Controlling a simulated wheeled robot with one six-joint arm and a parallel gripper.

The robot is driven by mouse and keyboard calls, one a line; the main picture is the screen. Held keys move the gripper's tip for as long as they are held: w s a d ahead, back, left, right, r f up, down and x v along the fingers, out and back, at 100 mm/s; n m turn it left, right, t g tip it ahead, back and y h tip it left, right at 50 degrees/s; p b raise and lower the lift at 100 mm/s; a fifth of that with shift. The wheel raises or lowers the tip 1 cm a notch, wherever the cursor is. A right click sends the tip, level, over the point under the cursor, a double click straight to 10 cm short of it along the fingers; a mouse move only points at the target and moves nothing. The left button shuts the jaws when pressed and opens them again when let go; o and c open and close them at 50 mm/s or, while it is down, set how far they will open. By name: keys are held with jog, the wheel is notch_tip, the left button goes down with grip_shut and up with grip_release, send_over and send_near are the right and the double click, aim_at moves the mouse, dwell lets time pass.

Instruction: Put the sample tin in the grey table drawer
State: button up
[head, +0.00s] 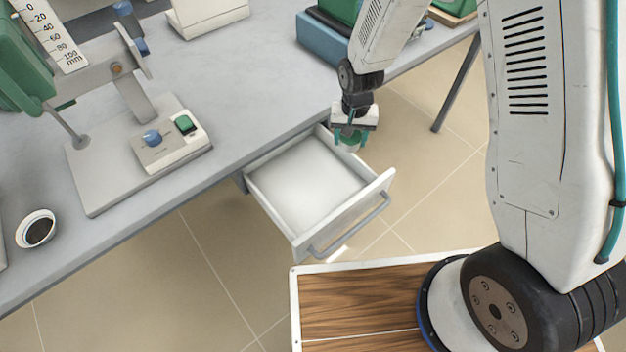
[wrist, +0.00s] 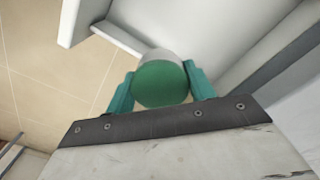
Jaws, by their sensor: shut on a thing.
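The sample tin (wrist: 162,83) has a green end and a pale side, and sits between the teal fingers of my gripper (wrist: 160,88) in the wrist view. In the head view my gripper (head: 349,139) is shut on the tin (head: 349,145), which is partly hidden by the fingers. The grey table drawer (head: 375,205) is pulled open under the table and its visible floor is empty. My gripper holds the tin at the drawer's back right side, seemingly above its rim; the exact height is hard to tell.
The grey table (head: 250,85) edge runs just behind the gripper. On it stand a device with a scale and a green button (head: 183,124), a small round cup (head: 37,229) and a blue box (head: 325,40).

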jog(key=s+a+f+m, duration=0.2)
jog(key=s+a+f, duration=0.1)
jog(key=s+a, duration=0.5)
send_over(319, 196)
notch_tip(319, 196, down, 5)
jog(key=shift+f, duration=2.45)
jog(key=shift+f, duration=0.1)
jog(key=o, duration=1)
jog(key=shift+o, duration=0.2)
notch_tip(319, 196, up, 12)
jog(key=shift+r, duration=0.2)
